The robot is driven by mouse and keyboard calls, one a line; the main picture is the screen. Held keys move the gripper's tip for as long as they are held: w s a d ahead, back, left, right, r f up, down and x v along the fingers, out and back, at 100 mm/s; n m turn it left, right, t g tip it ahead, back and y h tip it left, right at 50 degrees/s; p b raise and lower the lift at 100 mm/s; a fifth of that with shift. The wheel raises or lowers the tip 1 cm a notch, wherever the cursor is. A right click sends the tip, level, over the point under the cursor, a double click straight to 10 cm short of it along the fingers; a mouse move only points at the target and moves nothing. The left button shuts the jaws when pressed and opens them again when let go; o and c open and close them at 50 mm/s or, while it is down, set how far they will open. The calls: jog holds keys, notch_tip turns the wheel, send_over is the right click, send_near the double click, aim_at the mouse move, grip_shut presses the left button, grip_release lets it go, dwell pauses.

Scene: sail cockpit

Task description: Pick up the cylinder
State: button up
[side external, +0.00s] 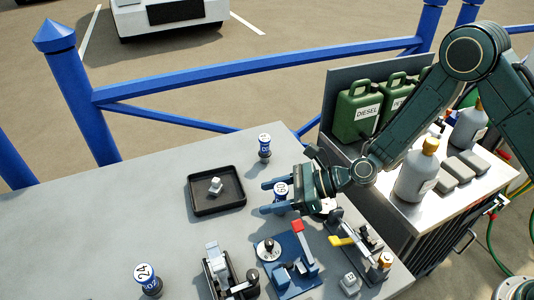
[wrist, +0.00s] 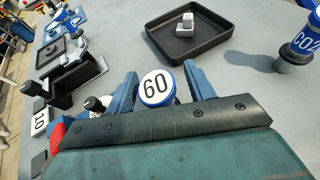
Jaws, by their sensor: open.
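A blue cylinder with a white top marked 60 (side external: 281,188) stands on the grey table. My gripper (side external: 266,197) is open, with one finger on each side of this cylinder. In the wrist view the cylinder's round 60 top (wrist: 157,87) shows between the two blue fingers (wrist: 161,80); its lower body is mostly hidden. I cannot tell whether the fingers touch it. A similar blue cylinder (side external: 264,148) stands farther back, marked CO2 in the wrist view (wrist: 302,45). Another, marked 24 (side external: 147,279), stands at the front left.
A black tray (side external: 191,197) holding a small pale block (side external: 215,186) lies left of my gripper. Clamp-like fixtures with red (side external: 298,227) and yellow (side external: 342,241) parts stand in front. Green cans (side external: 358,110) and a bottle (side external: 417,172) stand at right. The table's left side is clear.

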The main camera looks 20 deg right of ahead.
jog(key=shift+c, duration=0.4)
jog(key=c, duration=1)
jog(key=shift+r, duration=0.1)
notch_tip(320, 180, up, 20)
dwell(0.3)
dwell(0.4)
